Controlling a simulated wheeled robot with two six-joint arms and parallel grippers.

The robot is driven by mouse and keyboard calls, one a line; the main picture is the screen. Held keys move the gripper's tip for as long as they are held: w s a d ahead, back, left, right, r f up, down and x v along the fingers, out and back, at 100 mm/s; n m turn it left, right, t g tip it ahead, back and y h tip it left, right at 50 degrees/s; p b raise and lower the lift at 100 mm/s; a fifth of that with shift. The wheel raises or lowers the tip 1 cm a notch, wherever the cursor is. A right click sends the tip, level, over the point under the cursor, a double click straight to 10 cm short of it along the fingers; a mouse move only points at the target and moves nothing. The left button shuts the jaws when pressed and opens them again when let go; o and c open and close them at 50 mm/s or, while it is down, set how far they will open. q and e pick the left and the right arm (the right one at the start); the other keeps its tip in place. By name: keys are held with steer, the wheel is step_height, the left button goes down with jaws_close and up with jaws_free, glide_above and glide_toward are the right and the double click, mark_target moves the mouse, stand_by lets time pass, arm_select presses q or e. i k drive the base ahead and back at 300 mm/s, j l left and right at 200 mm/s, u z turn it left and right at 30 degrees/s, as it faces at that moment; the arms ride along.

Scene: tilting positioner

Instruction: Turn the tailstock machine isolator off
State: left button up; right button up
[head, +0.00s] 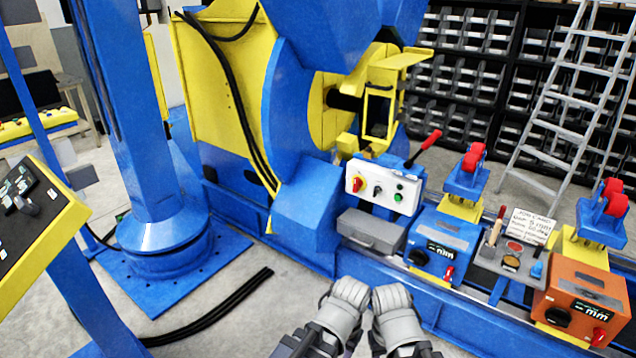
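A white control panel (384,189) is mounted on the blue machine, right of centre. At its left end is a red rotary knob on a yellow plate (357,185), which looks like an isolator; its exact angle is too small to read. Beside it are a black selector (377,190) and red and green buttons (398,192). My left gripper (347,296) and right gripper (391,299) are side by side at the bottom centre, below and apart from the panel. Their fingertips are too bunched to tell open from shut. Nothing shows held in them.
A red-handled lever (424,149) rises just right of the panel. A grey box (371,231) sits below it. A yellow-edged console (37,220) is at left. A black cable (212,312) lies on the floor.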

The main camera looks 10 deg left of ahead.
mark_target(356, 182)
steer(key=i+l+u, duration=0.2)
steer(key=i+z, duration=0.35)
steer(key=i, duration=1.2)
